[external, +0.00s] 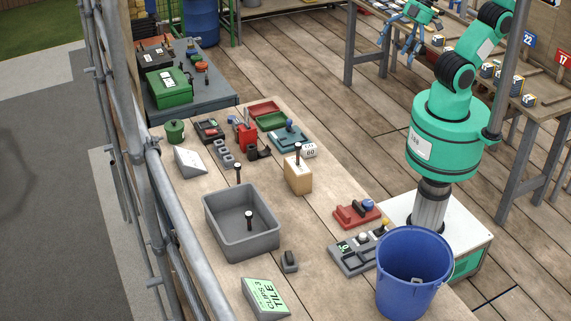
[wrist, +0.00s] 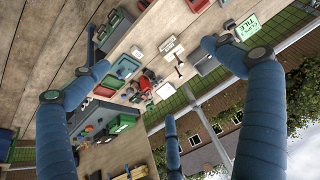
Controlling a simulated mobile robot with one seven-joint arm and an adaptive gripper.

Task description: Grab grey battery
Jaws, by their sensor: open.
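My gripper (external: 399,40) is open and empty, held high at the top of the external view, away from the workbench. Its blue fingers are spread wide in the wrist view (wrist: 158,75), with nothing between them close by. A small dark grey block (external: 289,261) sits on the workbench in the external view, right of the grey bin; it may be the grey battery, but I cannot tell for sure. I cannot pick out the battery in the wrist view.
The wooden workbench (external: 310,222) holds a grey bin (external: 268,243), a wooden block (external: 298,178), red and grey trays and a green tile-clips sign (external: 265,297). A blue bucket (external: 410,280) stands at the front right. Scaffold poles (external: 170,210) run along the left. A shelf table is behind my arm.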

